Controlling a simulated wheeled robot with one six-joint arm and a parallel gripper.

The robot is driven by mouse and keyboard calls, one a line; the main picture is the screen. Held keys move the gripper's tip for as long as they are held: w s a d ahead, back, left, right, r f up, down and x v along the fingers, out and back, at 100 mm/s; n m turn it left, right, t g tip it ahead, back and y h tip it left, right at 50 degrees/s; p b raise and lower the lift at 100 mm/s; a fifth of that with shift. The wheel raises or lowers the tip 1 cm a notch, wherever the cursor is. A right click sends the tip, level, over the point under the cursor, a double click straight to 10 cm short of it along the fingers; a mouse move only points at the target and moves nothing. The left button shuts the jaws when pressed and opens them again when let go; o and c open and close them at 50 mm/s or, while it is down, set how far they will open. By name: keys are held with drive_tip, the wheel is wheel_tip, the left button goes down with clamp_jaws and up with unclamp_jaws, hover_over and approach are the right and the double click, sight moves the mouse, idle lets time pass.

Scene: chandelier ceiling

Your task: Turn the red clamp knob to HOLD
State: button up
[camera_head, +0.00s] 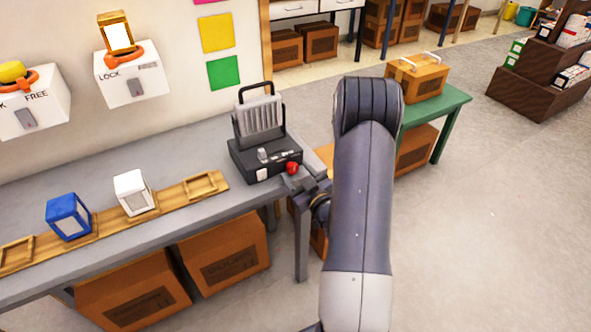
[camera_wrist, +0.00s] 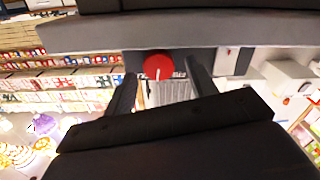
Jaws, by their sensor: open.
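The red knob (camera_head: 292,168) sits on the front right corner of a black device (camera_head: 262,163) on the grey bench. The device carries a ribbed grey upright part and a black handle. In the wrist view the red knob (camera_wrist: 158,66) appears between my two open fingers, and a small pale mark shows near its lower edge. My gripper (camera_head: 301,182) is just in front of the knob and looks empty; whether a finger touches it I cannot tell. It also shows in the wrist view (camera_wrist: 160,75). No HOLD marking is readable.
A wooden rail (camera_head: 170,200) on the bench bears a blue block (camera_head: 68,217) and a white block (camera_head: 133,193). White wall boxes, one marked LOCK (camera_head: 133,80), hang behind. A green table (camera_head: 448,103) with an orange case (camera_head: 418,78) stands right.

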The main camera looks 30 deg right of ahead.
drive_tip(key=shift+w, duration=0.6)
drive_tip(key=c, duration=1)
drive_tip(key=shift+f+m+b, duration=0.1)
drive_tip(key=shift+m+b, duration=0.2)
drive_tip(key=shift+b, duration=0.15)
drive_tip(key=shift+m+b, duration=0.9)
drive_tip(key=shift+m, duration=0.1)
drive_tip(key=shift+d+m+b, duration=0.15)
drive_tip(key=shift+m+b, duration=1)
drive_tip(key=shift+m, duration=1.15)
